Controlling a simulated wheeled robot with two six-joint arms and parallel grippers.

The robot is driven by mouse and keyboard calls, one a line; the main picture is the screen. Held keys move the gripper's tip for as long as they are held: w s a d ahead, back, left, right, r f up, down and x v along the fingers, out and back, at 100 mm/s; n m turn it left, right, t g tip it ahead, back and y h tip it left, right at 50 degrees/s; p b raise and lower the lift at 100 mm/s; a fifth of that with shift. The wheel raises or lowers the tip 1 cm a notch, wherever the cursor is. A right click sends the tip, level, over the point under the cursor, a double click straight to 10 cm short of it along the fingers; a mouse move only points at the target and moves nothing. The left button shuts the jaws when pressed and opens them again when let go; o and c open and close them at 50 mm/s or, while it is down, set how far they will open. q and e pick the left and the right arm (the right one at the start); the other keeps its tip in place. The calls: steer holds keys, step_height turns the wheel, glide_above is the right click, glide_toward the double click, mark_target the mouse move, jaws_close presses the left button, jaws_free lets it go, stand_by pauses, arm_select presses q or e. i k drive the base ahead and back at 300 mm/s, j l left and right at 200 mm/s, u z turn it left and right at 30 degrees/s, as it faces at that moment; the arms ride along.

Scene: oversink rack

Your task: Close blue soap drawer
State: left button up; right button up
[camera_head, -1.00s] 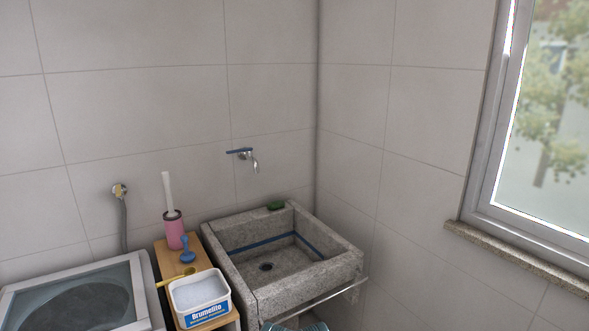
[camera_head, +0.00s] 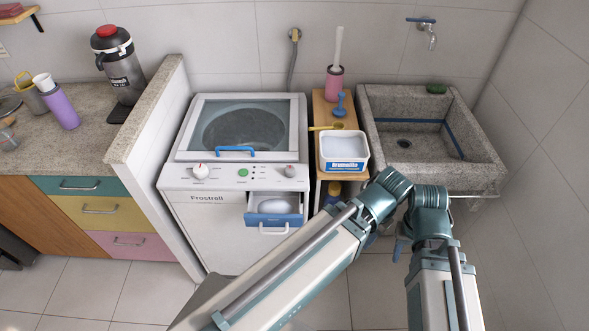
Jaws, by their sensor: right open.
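The blue soap drawer (camera_head: 275,219) is pulled out of the front of the white washing machine (camera_head: 220,205), at its upper right. It has a blue front, a pale handle and a pale tray inside. My right arm (camera_head: 425,230) rises from the bottom right, bends in front of the sink, and a long link runs down to the lower left. It is in front of and below the drawer, with no contact visible. My right gripper is open and shows no held object; its fingertips are hard to make out. My left gripper is out of view.
A wooden stand (camera_head: 325,110) with a white Brumelito tub (camera_head: 344,150) is right of the machine. The stone sink (camera_head: 470,165) is farther right. A low wall (camera_head: 150,150) and a stone counter (camera_head: 60,150) are left. The floor before the machine is partly clear.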

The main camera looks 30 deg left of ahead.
mark_target(265, 209)
steer(key=j+u, duration=0.2)
steer(key=u, duration=0.25)
steer(key=k+j+u, duration=0.1)
steer(key=j+u, duration=0.15)
steer(key=u, duration=0.25)
